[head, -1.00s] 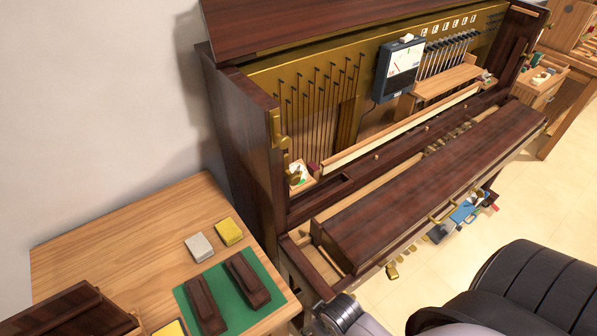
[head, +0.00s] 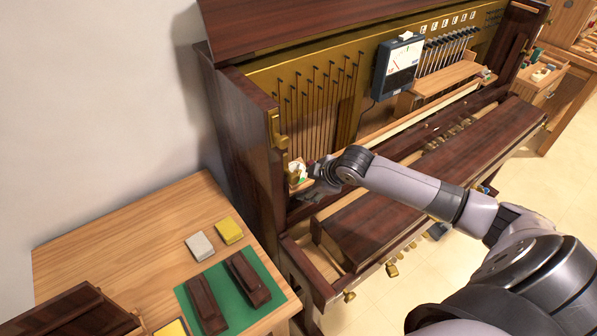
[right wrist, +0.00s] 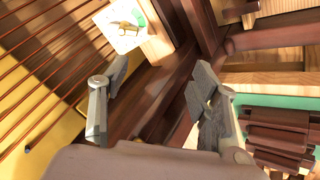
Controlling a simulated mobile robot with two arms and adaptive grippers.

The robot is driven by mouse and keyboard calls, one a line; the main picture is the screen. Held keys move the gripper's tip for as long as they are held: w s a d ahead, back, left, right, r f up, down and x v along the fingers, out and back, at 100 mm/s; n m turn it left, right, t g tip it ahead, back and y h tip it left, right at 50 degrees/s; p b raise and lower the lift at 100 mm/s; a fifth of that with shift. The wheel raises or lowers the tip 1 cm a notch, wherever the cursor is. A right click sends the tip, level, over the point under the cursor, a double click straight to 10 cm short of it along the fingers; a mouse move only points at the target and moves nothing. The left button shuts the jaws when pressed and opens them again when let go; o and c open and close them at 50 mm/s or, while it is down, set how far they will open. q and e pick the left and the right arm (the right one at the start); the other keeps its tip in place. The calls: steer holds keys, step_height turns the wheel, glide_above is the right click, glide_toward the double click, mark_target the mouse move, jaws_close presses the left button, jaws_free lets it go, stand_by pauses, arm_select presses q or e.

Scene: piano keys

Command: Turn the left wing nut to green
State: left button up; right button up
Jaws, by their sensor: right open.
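The left wing nut (right wrist: 123,26) is a small brass piece on a white dial plate (right wrist: 112,38) with a green sector on its right side, at the top of the right wrist view. In the head view the plate (head: 297,169) is at the piano's left end, partly hidden by my gripper and a brass fitting. Whether the nut points into the green is unclear. My right gripper (right wrist: 158,80) is open and empty, its two fingers apart and short of the dial. In the head view the gripper (head: 318,172) is just right of the dial. My left gripper is out of view.
The piano's brown side wall (head: 240,150) stands left of the dial. The brown key cover (head: 385,215) lies below my right arm. A black meter (head: 398,67) hangs on the gold frame. A wooden table (head: 130,230) with a green mat (head: 263,304) is at lower left.

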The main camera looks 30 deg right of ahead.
mark_target(301, 171)
steer(key=w+d+r, duration=0.2)
steer(key=d+r, duration=0.1)
steer(key=d, duration=0.1)
steer(key=b+x, duration=0.6)
steer(key=shift+w+r+t, duration=0.2)
steer(key=shift+w+t, duration=0.05)
steer(key=shift+t, duration=0.05)
steer(key=shift+d, duration=0.1)
steer(key=shift+w+f+b, duration=0.2)
steer(key=shift+f+b, duration=0.05)
steer(key=shift+b, duration=0.1)
steer(key=shift+d+b+x, duration=0.15)
steer(key=shift+b+x, duration=0.75)
steer(key=shift+x, duration=0.75)
steer(key=shift+d+b+x, duration=0.1)
steer(key=shift+b+x, duration=0.75)
steer(key=shift+x, duration=0.85)
steer(key=shift+a, duration=0.15)
steer(key=shift+s+r+p, duration=0.45)
steer(key=shift+r+p, duration=0.05)
steer(key=shift+p, duration=0.5)
